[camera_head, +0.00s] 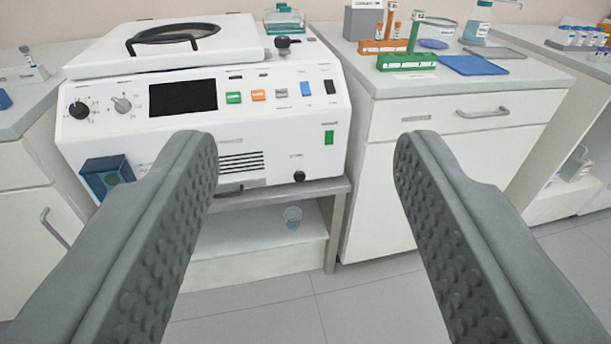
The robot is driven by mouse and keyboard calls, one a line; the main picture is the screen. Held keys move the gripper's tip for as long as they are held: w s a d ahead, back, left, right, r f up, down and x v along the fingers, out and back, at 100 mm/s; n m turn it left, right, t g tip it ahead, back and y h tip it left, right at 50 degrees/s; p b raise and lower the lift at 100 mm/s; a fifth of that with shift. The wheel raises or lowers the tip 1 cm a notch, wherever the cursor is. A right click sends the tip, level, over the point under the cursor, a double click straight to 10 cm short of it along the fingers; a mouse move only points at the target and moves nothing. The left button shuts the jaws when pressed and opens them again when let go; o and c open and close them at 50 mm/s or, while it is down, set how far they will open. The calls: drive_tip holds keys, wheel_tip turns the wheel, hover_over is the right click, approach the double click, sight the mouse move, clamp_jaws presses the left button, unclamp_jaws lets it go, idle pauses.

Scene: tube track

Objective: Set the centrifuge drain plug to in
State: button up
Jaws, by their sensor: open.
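The white centrifuge (290,125) stands on a grey bench at the left, its lid with a dark-rimmed round window shut on top. On its front, at the lower right, is a small round black plug (299,176) under a tiny label that I cannot read. It looks like the drain plug; how far in it sits is hard to tell. My gripper (305,146) is open and empty, its two grey ribbed fingers wide apart. It is in front of the centrifuge, and the plug shows in the gap between the fingers, apart from both.
The front panel also has two knobs (121,104), a dark screen (183,97), coloured buttons (258,95) and a blue box (107,175). A small clear cup (293,217) is on the shelf below. A white cabinet (440,130) with tube racks on top stands to the right. Floor is clear.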

sight(300, 177)
drive_tip(key=w+d+f+n+y, duration=0.1)
drive_tip(key=w+f, duration=0.8)
drive_tip(key=w, duration=0.3)
drive_tip(key=w+d+f+n, duration=0.1)
drive_tip(key=w+d+f, duration=0.1)
drive_tip(key=w+f, duration=0.85)
drive_tip(key=w+f+y, duration=0.2)
drive_tip(key=w+f, duration=0.3)
drive_tip(key=f, duration=0.7)
drive_tip(key=w+f+y, duration=0.1)
drive_tip(key=w+f, duration=0.3)
drive_tip(key=f, duration=0.9)
drive_tip(key=x, duration=1.7)
drive_tip(key=shift+w+d+r, duration=0.1)
drive_tip(key=shift+w+r, duration=0.15)
drive_tip(key=shift+w, duration=0.05)
drive_tip(key=shift+c, duration=0.4)
